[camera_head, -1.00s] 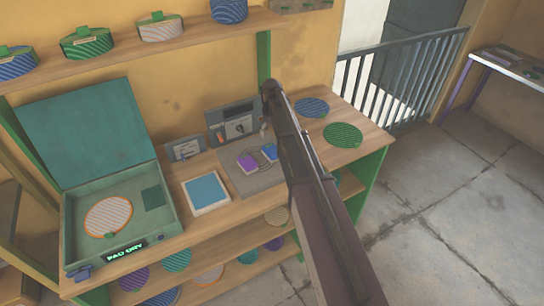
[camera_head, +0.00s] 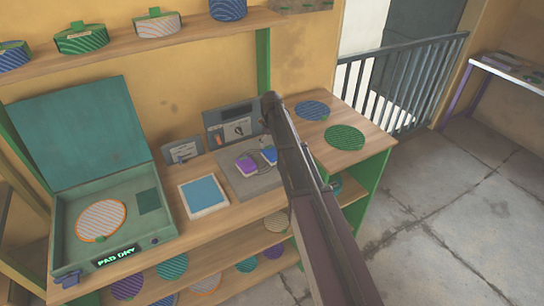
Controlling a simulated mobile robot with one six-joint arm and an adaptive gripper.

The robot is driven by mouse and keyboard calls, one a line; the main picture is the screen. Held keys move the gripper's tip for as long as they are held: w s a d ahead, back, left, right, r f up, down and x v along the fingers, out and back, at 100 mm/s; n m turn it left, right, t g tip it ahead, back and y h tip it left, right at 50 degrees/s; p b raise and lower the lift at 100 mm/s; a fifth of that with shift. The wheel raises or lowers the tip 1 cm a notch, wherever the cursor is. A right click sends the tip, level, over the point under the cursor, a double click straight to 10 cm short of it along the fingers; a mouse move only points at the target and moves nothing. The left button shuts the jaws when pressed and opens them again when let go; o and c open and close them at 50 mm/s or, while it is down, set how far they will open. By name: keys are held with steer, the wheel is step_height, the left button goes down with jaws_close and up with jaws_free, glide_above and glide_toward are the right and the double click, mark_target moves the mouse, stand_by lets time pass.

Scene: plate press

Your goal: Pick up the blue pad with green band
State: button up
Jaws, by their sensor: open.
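A blue striped round pad with a green band (camera_head: 13,56) sits at the far left of the upper shelf, partly cut off by the picture's left edge. My gripper cannot be made out; no fingers show.
The upper shelf (camera_head: 110,45) also holds several banded pads. An open green case (camera_head: 66,240) reading "PAD DRY" holds a white-and-orange disc (camera_head: 101,221). Blue (camera_head: 312,110) and green (camera_head: 345,137) discs lie on the bench's right end. Lower shelves hold more discs. Floor at right is clear.

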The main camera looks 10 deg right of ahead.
mark_target(272, 151)
steer(key=shift+f, duration=0.1)
steer(key=shift+d+f+b, duration=0.1)
steer(key=shift+f+b, duration=2.45)
steer(key=shift+b, duration=0.05)
steer(key=shift+c, duration=0.2)
steer(key=shift+s, duration=0.1)
steer(key=c, duration=0.9)
